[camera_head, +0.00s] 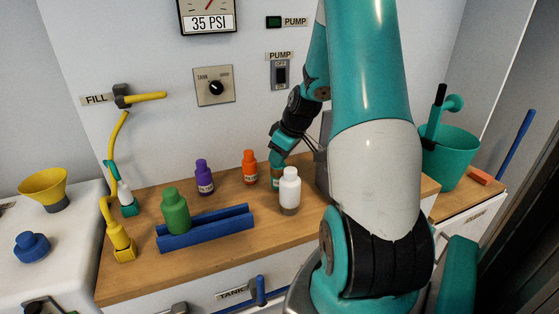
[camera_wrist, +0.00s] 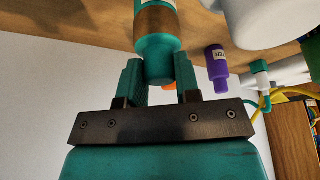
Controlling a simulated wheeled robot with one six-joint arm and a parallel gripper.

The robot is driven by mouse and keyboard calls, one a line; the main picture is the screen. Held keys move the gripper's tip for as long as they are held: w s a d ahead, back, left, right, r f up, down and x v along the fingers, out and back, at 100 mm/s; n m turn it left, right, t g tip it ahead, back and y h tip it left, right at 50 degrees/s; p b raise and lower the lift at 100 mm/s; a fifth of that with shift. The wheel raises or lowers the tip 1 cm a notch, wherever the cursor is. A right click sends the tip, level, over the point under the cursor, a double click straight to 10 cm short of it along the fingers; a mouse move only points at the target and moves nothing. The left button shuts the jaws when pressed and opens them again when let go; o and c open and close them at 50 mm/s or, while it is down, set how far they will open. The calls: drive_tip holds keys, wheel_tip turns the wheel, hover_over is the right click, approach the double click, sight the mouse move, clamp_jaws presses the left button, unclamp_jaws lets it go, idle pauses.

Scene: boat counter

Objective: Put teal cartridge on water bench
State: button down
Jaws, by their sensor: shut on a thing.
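The teal cartridge (camera_head: 277,180) is upright at the back of the wooden counter (camera_head: 285,222), between the orange and white bottles. It has a pale label. My gripper (camera_head: 279,158) comes down from above and is shut on its top. In the wrist view the teal cartridge (camera_wrist: 157,52) is between my gripper's two teal fingers (camera_wrist: 158,78), with its far end out of frame. The wood shows close to it there, but I cannot tell whether its base touches. I take this counter, under the pump panel, as the water bench.
A white bottle (camera_head: 289,188) stands close in front of the cartridge, with an orange bottle (camera_head: 249,166) and a purple bottle (camera_head: 204,177) to the left. A green bottle (camera_head: 175,209) sits at a blue rack (camera_head: 205,228). A grey box is partly hidden to the right.

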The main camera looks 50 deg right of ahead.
drive_tip(key=shift+f, duration=0.85)
drive_tip(key=shift+f, duration=0.2)
drive_tip(key=c, duration=0.8)
unclamp_jaws()
drive_tip(key=shift+r, duration=0.1)
drive_tip(key=shift+r, duration=0.1)
